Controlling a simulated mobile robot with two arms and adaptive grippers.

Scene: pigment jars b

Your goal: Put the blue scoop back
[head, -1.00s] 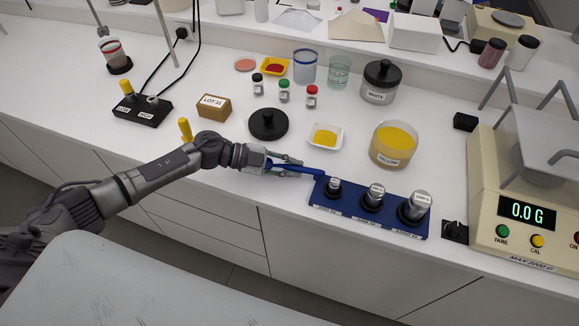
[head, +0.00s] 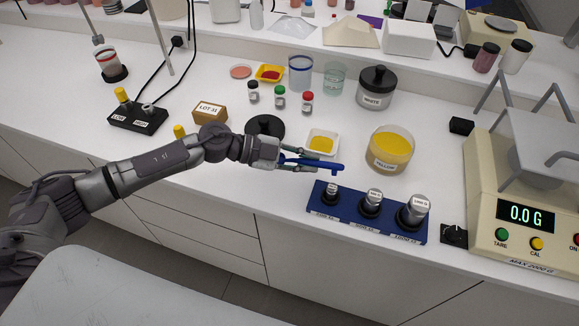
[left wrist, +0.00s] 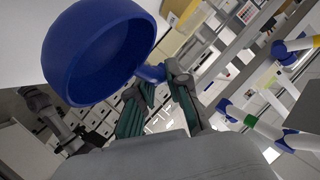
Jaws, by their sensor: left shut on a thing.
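My left gripper (head: 295,165) is shut on the blue scoop (head: 328,167) and holds it above the bench, between the weight block and the white dish of yellow powder. The scoop points right, toward the yellow jar. In the left wrist view, the scoop's round blue bowl (left wrist: 100,52) fills the upper left, and its handle runs to the gripper's fingertips (left wrist: 158,88). The yellow jar (head: 390,150) stands open to the right of the scoop. A clear beaker with a blue rim (head: 301,73) stands farther back. My right gripper is in neither view.
The blue weight block (head: 340,215) with several weights lies just below the scoop. The white dish (head: 309,145) and a black lid (head: 265,128) are close behind the gripper. Small capped bottles (head: 280,97), a white jar (head: 375,90) and a scale (head: 530,190) stand around.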

